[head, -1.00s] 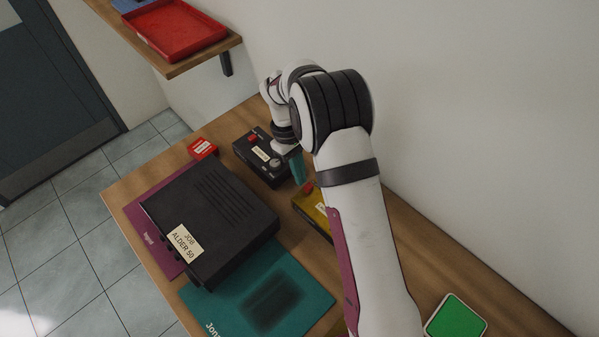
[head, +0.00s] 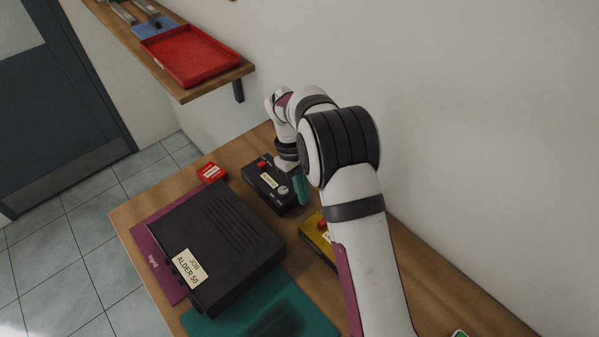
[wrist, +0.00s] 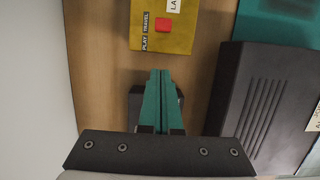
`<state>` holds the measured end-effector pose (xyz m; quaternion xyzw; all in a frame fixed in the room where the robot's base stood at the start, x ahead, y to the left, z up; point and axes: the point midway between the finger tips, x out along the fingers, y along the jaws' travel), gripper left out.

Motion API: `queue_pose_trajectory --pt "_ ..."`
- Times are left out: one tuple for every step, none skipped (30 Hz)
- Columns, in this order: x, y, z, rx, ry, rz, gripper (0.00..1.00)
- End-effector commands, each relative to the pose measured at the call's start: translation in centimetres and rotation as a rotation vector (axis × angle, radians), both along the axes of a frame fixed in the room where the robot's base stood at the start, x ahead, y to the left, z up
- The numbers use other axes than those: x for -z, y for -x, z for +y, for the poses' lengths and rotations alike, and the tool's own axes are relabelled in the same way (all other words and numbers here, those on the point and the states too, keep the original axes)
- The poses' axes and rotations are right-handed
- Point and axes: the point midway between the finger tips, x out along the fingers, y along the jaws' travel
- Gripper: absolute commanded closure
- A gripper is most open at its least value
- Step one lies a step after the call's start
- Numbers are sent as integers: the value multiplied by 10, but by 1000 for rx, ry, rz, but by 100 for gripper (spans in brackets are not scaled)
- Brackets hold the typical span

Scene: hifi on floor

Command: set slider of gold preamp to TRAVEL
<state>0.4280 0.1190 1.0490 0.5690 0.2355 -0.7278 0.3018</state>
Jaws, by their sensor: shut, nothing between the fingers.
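The gold preamp (head: 309,237) is a yellow box on the table, partly hidden behind my arm in the head view. Its red slider knob (head: 321,225) shows on top. In the wrist view the gold preamp (wrist: 180,41) is cut off at the top edge. The red knob (wrist: 162,25) sits beside the TRAVEL label (wrist: 147,21), with the PLAY label (wrist: 145,42) below that in the picture. My gripper (wrist: 160,73) has teal fingers, shut and empty, pointing toward the gold preamp but short of it in the picture. It also shows in the head view (head: 303,198).
A black preamp (head: 262,190) with a red knob stands left of my fingers. A large black unit (head: 215,235) lies across a purple mat (head: 150,238) and a teal mat (head: 210,325). A small red box (head: 211,172) and a wall shelf (head: 215,84) with a red tray are beyond.

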Motion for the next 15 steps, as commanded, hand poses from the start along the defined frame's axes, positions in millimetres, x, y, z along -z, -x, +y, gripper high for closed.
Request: queue_pose_trajectory --pt "-12 -3 3 1 -2 -4 100" --pt "-19 -4 4 0 -1 -3 100" --pt "-28 -5 5 0 -1 -3 100" --pt "-35 -7 6 1 -2 -4 100" --pt "-41 -8 7 0 -1 -3 100" --pt "-49 -9 9 1 -1 -3 100" --pt "-53 -9 10 1 -1 -2 100" --pt "-58 -10 10 0 -1 -1 100" --pt "-63 -11 11 0 0 -1 100" --pt "-67 -12 12 1 0 0 100" --pt "-69 -12 12 0 -1 -1 100" --pt "-72 -12 13 0 -1 1 100" --pt "-74 -13 13 0 -1 1 100" --pt "-75 -13 13 0 -1 1 100" --pt "-76 -13 13 0 -1 1 100"
